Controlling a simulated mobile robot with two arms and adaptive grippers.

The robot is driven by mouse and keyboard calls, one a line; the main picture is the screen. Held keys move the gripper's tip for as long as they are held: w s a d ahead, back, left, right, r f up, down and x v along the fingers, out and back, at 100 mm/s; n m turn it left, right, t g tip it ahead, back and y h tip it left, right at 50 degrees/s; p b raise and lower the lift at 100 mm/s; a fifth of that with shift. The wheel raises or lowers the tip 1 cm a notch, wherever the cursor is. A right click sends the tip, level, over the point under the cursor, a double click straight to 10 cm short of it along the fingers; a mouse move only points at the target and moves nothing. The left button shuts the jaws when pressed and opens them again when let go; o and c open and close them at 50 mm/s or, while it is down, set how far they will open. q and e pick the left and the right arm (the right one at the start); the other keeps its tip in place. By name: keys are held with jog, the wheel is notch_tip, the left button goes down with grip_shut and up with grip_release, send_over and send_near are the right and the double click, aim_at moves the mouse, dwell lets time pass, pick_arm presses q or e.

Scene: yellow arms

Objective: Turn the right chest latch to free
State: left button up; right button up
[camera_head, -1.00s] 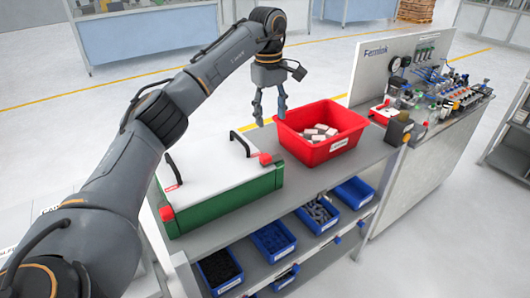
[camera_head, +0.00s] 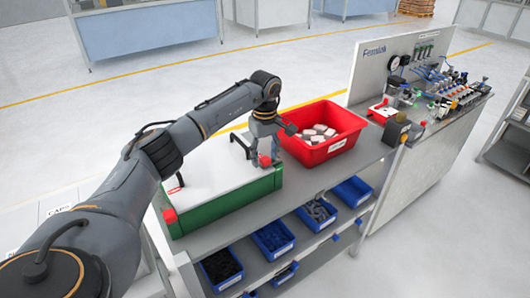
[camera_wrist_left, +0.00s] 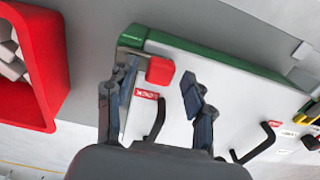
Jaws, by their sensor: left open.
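The chest has a green body (camera_head: 228,203) and a white lid (camera_head: 215,171), and stands on the grey bench. Its right latch, a red block (camera_head: 264,161), is at the front right corner of the lid; it also shows in the left wrist view (camera_wrist_left: 160,70). My left gripper (camera_head: 267,153) is low over that corner, pointing down. In the left wrist view my left gripper (camera_wrist_left: 157,76) is open, with one finger on each side of the red latch; contact is not clear. The left latch (camera_head: 169,214) is red, at the chest's front left corner. My right gripper is out of view.
A red bin (camera_head: 322,150) of pale blocks stands just right of the chest and close to my left gripper. A black handle (camera_head: 240,146) rises from the lid near the right latch. Blue bins (camera_head: 273,241) sit on the shelf below.

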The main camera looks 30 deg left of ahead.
pick_arm(q)
jog(key=shift+f, duration=0.15)
grip_shut()
